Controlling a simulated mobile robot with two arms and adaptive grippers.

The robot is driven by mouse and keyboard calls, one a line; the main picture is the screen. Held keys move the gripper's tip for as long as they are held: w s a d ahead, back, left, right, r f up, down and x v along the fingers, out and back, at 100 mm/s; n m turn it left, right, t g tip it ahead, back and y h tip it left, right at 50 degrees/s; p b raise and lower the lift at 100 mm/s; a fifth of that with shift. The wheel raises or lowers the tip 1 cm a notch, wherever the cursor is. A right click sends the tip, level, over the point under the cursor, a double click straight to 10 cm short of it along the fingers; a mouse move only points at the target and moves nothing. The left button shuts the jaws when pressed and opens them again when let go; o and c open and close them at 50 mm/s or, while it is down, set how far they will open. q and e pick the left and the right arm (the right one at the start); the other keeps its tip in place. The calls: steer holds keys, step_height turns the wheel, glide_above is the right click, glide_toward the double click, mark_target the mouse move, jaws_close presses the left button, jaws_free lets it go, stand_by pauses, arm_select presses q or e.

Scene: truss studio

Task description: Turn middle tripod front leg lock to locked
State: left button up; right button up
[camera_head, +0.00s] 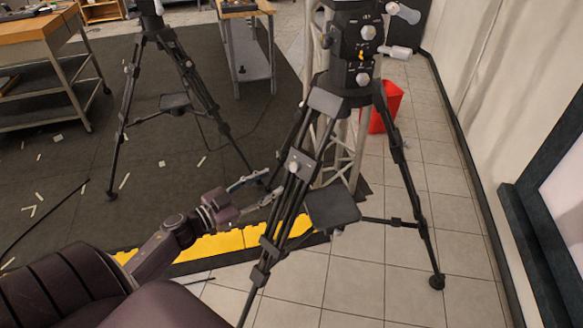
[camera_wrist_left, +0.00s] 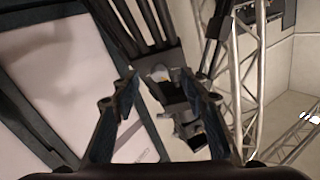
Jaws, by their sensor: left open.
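The tripod (camera_head: 326,107) stands upright right of centre in the head view, black with several legs. Its front leg (camera_head: 279,232) slopes toward me and carries a grey lock plate with a pale round knob (camera_head: 294,167). My left gripper (camera_head: 267,184) comes in from the left, just beside this leg, with its fingers apart and empty. In the left wrist view the open fingers (camera_wrist_left: 160,80) point at the leg, and the pale lock knob (camera_wrist_left: 160,74) shows between their tips. I cannot tell whether they touch it. My right gripper is not in view.
Another tripod (camera_head: 179,75) stands at the back left. A wooden-topped workbench (camera_head: 36,27) is at the far left, and a red bin (camera_head: 388,106) stands behind the near tripod. A yellow ramp edge (camera_head: 215,247) borders the dark mat. Tiled floor at the right is mostly clear.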

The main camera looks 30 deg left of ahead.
mark_target(293, 168)
arm_select(q)
steer(key=shift+m+h, duration=0.3)
steer(key=w, duration=0.2)
steer(key=w+d+r, duration=0.1)
steer(key=w, duration=0.1)
steer(key=w+d+r, duration=0.1)
steer(key=w, duration=0.1)
steer(key=shift+d, duration=0.25)
steer(key=shift+w+d+p, duration=0.2)
steer(key=shift+w+p, duration=0.1)
steer(key=shift+w, duration=0.25)
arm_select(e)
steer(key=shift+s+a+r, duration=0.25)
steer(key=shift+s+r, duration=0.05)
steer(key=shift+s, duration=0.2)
arm_select(q)
steer(key=shift+c, duration=0.3)
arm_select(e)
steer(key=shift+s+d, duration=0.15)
arm_select(q)
jaws_close()
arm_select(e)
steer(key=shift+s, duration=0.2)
